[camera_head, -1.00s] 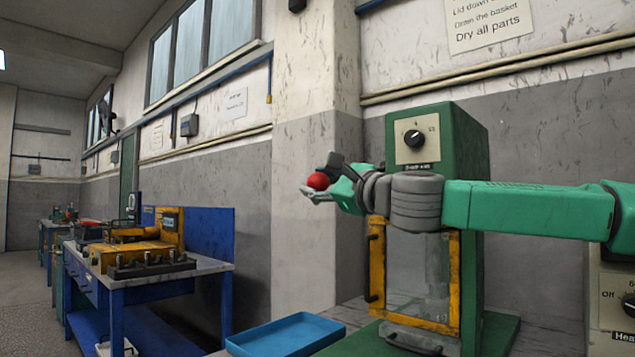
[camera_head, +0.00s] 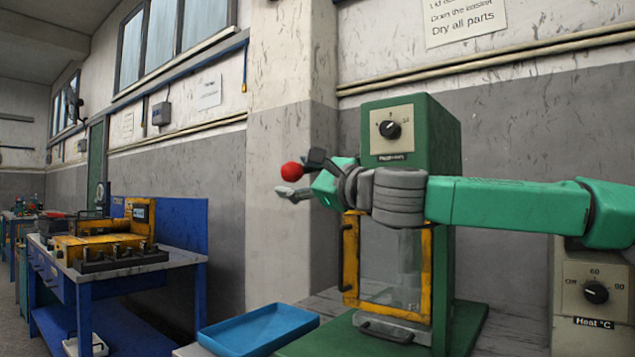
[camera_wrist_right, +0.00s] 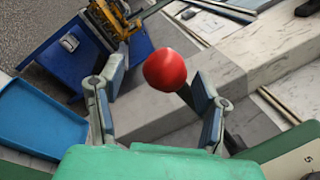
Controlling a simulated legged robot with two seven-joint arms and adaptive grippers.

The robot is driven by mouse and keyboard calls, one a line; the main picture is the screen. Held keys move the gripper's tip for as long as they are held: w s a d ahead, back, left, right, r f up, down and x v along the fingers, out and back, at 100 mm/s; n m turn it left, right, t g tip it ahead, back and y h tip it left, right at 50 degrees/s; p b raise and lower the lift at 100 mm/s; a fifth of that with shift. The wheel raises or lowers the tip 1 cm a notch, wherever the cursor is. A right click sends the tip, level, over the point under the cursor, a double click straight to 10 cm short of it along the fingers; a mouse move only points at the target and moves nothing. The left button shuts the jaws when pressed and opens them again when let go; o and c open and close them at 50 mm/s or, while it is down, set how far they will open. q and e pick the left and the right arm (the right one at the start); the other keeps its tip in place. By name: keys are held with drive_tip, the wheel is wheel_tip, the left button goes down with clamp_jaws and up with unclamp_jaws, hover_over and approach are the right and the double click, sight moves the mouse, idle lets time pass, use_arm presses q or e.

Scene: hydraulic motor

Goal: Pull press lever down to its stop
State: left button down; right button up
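The press lever's round red knob (camera_head: 291,170) shows at the tips of my right gripper (camera_head: 301,176) in the head view. In the right wrist view the red knob (camera_wrist_right: 165,69) lies between and slightly beyond the spread fingers of my right gripper (camera_wrist_right: 158,98). A gap shows on the left finger's side; contact on the right side cannot be told. A dark rod runs from behind the knob toward the right finger; most of the lever is hidden. The green press housing (camera_head: 437,142) stands behind my right arm. My left gripper is not in view.
A yellow-framed clear guard (camera_head: 350,262) is below my right wrist. A blue tray (camera_head: 225,336) lies on the bench to the left. A heater box (camera_head: 575,330) stands at right. A blue workbench (camera_head: 87,310) with yellow equipment is farther left.

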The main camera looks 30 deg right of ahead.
drive_tip(key=v, duration=1)
